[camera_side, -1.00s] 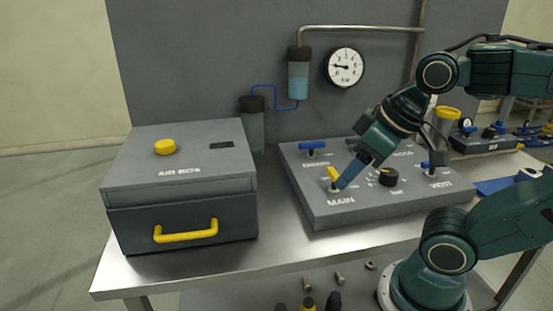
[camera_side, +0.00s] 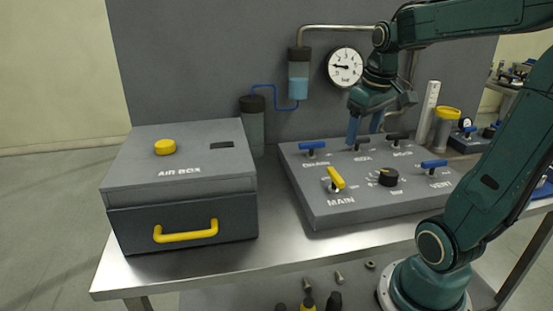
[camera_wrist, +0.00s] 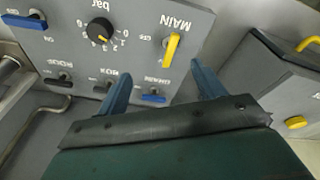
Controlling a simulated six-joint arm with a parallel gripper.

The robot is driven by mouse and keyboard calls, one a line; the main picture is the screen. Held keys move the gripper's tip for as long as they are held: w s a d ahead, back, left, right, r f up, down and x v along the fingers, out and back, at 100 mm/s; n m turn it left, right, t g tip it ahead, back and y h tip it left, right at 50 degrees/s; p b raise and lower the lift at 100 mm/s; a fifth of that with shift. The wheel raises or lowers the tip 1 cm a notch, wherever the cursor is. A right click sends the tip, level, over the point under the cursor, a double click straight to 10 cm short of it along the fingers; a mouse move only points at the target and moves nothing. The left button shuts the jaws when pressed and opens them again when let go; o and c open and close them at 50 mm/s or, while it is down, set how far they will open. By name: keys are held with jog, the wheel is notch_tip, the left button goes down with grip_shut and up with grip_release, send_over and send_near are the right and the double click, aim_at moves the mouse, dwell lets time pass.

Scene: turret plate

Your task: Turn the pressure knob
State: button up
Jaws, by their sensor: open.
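The pressure knob is a black round knob (camera_side: 388,177) with a light pointer mark, on the sloped grey panel (camera_side: 320,207) above the word "bar". In the wrist view the knob (camera_wrist: 98,30) shows upside down at upper left, with a numbered scale around it. My gripper (camera_side: 364,132) is above the back of the panel, behind and above the knob, not touching it. Its two blue fingers (camera_wrist: 160,72) are apart with nothing between them. A round gauge (camera_side: 344,66) on the back wall has its needle pointing left.
A yellow MAIN lever (camera_side: 336,178) stands left of the knob. A blue VENT lever (camera_side: 433,164) is to its right. A blue DRAIN lever (camera_side: 312,147) and two dark levers line the panel's back. A grey air box (camera_side: 180,195) stands left.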

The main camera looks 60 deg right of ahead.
aim_at(390, 172)
jog(key=s+d+f+m+g, duration=0.1)
jog(key=s+d, duration=0.2)
jog(key=d, duration=0.3)
jog(key=s+d+f+m+y, duration=0.1)
jog(key=s+d, duration=0.2)
jog(key=d, duration=0.4)
jog(key=shift+f+g, duration=0.4)
notch_tip(390, 172, down, 14)
jog(key=shift+r, duration=0.1)
jog(key=shift+w, duration=0.1)
jog(key=c, duration=1)
